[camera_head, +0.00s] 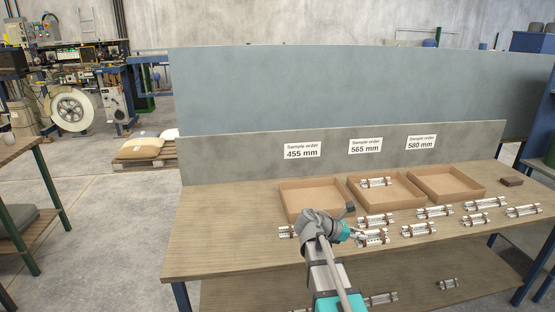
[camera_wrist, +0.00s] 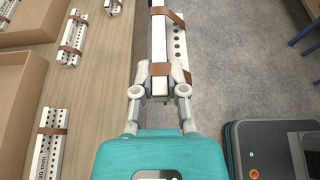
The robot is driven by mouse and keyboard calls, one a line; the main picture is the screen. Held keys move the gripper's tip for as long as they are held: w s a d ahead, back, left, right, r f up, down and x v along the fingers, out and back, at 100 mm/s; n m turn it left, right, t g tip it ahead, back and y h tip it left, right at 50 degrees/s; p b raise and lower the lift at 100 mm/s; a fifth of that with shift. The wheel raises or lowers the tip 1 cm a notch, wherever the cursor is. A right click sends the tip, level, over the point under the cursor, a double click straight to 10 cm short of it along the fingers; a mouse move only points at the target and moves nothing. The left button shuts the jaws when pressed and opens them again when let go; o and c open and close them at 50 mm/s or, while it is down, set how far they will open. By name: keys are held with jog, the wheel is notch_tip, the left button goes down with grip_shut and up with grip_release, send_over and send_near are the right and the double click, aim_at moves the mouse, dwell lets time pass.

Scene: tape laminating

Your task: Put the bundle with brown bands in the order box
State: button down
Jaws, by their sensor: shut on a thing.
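My gripper (camera_wrist: 160,88) is shut on a bundle of pale perforated strips with brown bands (camera_wrist: 178,48). In the wrist view the bundle extends away from the fingers, over the table's edge and the floor. In the head view my gripper (camera_head: 354,234) is at the table's front edge, before the boxes, and partly covers what lies there. Three open cardboard boxes stand in a row under signs: 455 mm (camera_head: 285,205), 565 mm (camera_head: 400,204) and 580 mm (camera_head: 455,199). One bundle (camera_head: 376,182) lies in the middle box; the other two look empty. Which box is the order box cannot be told.
Several other bundles lie on the wooden table (camera_head: 225,230) before and right of the boxes; those in the wrist view (camera_wrist: 72,40) also have brown bands. A small dark block (camera_head: 511,181) lies at right. A grey panel (camera_head: 230,160) stands behind. The table's left part is clear.

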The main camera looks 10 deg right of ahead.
notch_tip(320, 180, up, 8)
jog(key=p, duration=0.7)
jog(key=shift+r+p, duration=0.15)
jog(key=shift+p, duration=0.2)
jog(key=shift+w, duration=0.15)
